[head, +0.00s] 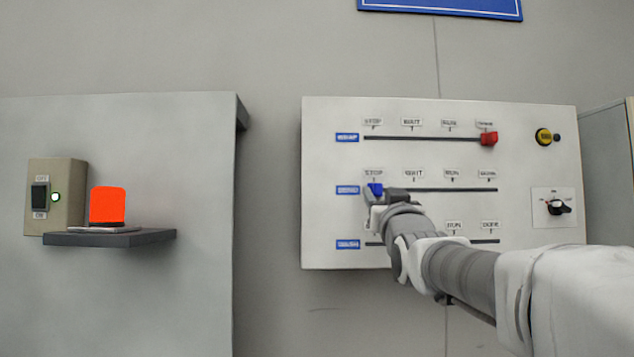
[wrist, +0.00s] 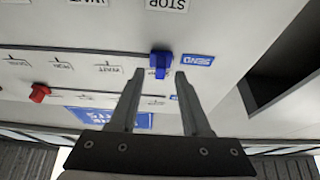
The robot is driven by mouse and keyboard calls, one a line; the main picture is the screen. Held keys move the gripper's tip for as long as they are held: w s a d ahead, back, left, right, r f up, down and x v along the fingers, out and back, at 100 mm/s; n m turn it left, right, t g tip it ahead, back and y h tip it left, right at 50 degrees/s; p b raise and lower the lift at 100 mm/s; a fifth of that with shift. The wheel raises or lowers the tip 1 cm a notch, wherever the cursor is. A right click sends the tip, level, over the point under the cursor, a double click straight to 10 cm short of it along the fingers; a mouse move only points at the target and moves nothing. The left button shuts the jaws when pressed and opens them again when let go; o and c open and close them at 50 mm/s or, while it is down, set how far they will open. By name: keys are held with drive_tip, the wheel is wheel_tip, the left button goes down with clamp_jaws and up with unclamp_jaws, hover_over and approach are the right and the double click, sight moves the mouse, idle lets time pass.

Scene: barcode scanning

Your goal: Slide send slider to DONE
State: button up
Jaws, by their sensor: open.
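The send slider's blue knob (head: 375,190) is at the left end of the middle slot, near its STOP label, beside the blue SEND tag (head: 347,190). The wrist view is upside down; there the blue knob (wrist: 160,62) lies between and just beyond the fingertips. My gripper (wrist: 159,73) is open, one finger to each side of the knob, with no clear contact. In the head view my gripper (head: 384,196) is at the knob and partly covers it. The label at the slot's right end (head: 488,174) is too small to read surely.
A red knob (head: 489,138) sits at the right end of the top slot. My arm hides much of the bottom slot (head: 484,241). A yellow button (head: 544,138) and a black rotary switch (head: 558,207) are at the right. The middle slot (head: 450,190) is clear rightward.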

sight(376, 189)
drive_tip(key=shift+p+x, duration=0.3)
drive_tip(key=shift+x, duration=0.9)
drive_tip(key=shift+c, duration=0.3)
clamp_jaws()
idle(0.4)
